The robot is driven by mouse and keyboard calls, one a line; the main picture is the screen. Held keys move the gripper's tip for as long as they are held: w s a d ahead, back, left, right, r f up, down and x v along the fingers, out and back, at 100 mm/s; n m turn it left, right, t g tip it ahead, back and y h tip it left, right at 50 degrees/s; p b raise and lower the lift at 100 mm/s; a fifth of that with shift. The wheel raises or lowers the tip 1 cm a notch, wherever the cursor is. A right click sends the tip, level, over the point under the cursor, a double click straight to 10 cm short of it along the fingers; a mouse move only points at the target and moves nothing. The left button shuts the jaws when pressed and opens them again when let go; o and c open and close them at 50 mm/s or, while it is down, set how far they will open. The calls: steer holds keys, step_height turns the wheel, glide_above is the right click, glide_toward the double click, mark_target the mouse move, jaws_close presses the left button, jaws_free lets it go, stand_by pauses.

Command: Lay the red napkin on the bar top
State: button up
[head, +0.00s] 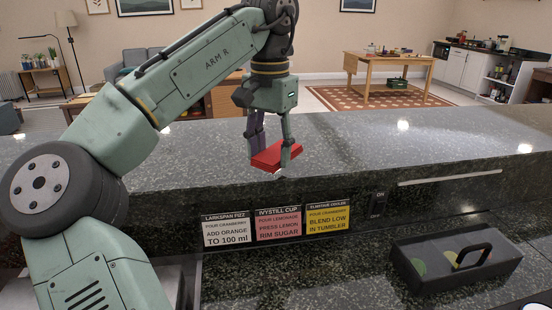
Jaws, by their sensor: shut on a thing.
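The red napkin (273,158) looks like a flat folded red block, slightly tilted. My gripper (271,152) points down in the head view and is shut on the napkin, with one finger on each side of it. The bar top (400,140) is a dark speckled stone slab running across the picture. The napkin shows in front of the raised bar top, near its front edge. I cannot tell whether it touches the surface.
Recipe cards in white, pink and yellow (278,223) sit on the bar's front face, beside a switch (378,204). A dark box with a handle (458,265) stands on the lower counter at right. The bar top to the right is clear.

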mark_target(274, 150)
steer(key=shift+w+d+f, duration=0.1)
steer(key=shift+w+d, duration=0.05)
steer(key=shift+w, duration=0.4)
steer(key=shift+w+d, duration=0.15)
steer(key=shift+w, duration=0.4)
steer(key=shift+w+f, duration=0.15)
steer(key=shift+f, duration=1.65)
steer(key=o, duration=0.7)
steer(key=shift+f, duration=0.1)
step_height(274, 150, up, 8)
steer(key=shift+f, duration=0.1)
steer(key=shift+f, duration=0.1)
